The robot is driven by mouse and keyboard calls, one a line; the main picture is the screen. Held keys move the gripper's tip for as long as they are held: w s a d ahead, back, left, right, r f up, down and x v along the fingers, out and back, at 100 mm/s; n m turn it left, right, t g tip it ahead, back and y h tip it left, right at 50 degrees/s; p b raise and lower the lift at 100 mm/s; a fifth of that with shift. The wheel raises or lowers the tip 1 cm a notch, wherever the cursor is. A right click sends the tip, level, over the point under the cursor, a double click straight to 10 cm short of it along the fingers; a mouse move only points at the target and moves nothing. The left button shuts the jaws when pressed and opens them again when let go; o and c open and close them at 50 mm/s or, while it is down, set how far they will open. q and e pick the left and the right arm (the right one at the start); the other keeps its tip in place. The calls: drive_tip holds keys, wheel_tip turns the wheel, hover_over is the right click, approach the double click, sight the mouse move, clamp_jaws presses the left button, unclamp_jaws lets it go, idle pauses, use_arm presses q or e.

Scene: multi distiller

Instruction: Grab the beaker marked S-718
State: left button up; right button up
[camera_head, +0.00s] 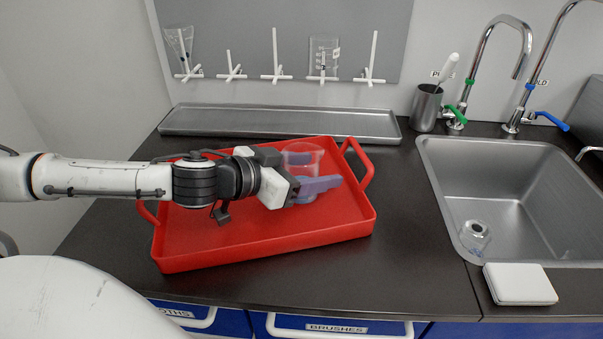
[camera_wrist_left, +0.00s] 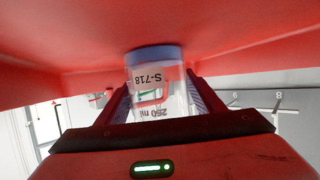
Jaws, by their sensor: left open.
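A clear beaker (camera_head: 303,152) stands in the red tray (camera_head: 250,226). It also shows in the left wrist view (camera_wrist_left: 155,92), where the image is inverted and its labels read S-718 and 250 ml. My left gripper (camera_head: 317,188) reaches in from the left, low over the tray. Its two purple fingers are open, one on each side of the beaker in the left wrist view. I cannot tell whether either finger touches the glass. In the head view the gripper hides part of the beaker. My right gripper is not in view.
The tray has raised walls and a red handle (camera_head: 360,163) at right. A metal trough (camera_head: 280,122) lies behind it. A sink (camera_head: 520,190) with a glass vessel (camera_head: 475,235) inside is at right, beside a white pad (camera_head: 519,284). The counter between tray and sink is clear.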

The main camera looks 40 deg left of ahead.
use_arm(q)
drive_tip(key=shift+w+d+f, duration=0.2)
drive_tip(key=shift+w+f, duration=0.1)
drive_tip(key=shift+w, duration=0.35)
drive_tip(key=c, duration=0.9)
drive_tip(key=shift+r, duration=0.15)
